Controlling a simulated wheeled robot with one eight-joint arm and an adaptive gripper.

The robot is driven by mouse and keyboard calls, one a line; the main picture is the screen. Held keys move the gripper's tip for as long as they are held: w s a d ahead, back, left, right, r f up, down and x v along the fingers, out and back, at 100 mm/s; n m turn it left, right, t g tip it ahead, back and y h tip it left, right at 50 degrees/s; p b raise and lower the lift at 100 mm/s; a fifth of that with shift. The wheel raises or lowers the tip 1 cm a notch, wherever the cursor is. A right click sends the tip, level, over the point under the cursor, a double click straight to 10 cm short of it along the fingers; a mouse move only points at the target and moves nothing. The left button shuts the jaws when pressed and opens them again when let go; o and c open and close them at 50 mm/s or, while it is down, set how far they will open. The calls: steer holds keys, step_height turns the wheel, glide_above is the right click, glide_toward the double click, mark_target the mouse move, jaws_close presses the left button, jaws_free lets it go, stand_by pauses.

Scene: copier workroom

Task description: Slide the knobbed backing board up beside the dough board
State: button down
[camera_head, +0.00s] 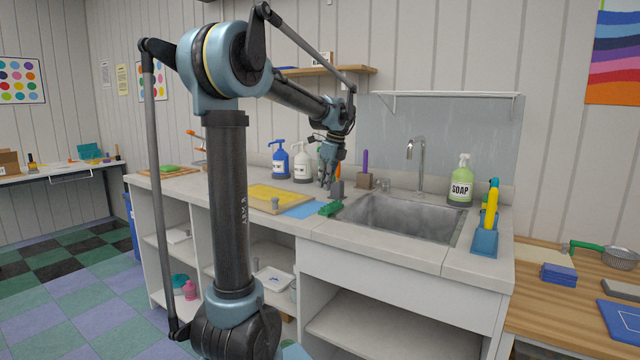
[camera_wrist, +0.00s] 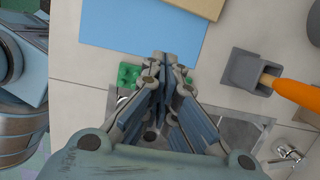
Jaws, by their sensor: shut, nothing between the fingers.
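My gripper (camera_head: 328,186) is shut and empty above the counter by the sink's left edge, right of the yellow-faced board. It also shows in the wrist view (camera_wrist: 166,60), over the edge of a blue sheet.
The blue sheet (camera_head: 304,210) lies right of the yellow-faced board, with a green knobbly object (camera_head: 330,208) beside it. A grey holder (camera_head: 337,190), bottles (camera_head: 280,160) and the sink (camera_head: 410,217) are close by. Counter between the two boards looks clear.

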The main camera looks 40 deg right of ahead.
mark_target(309, 205)
steer(key=x, duration=0.7)
steer(key=shift+f, duration=0.2)
steer(key=shift+w+a+r, duration=0.1)
steer(key=shift+w+a, duration=0.15)
steer(key=shift+w, duration=0.35)
steer(key=shift+w+a+r, duration=0.1)
steer(key=shift+w+a, duration=0.2)
steer(key=shift+w, duration=0.25)
steer(key=shift+w+a, duration=0.25)
steer(key=shift+w, duration=0.4)
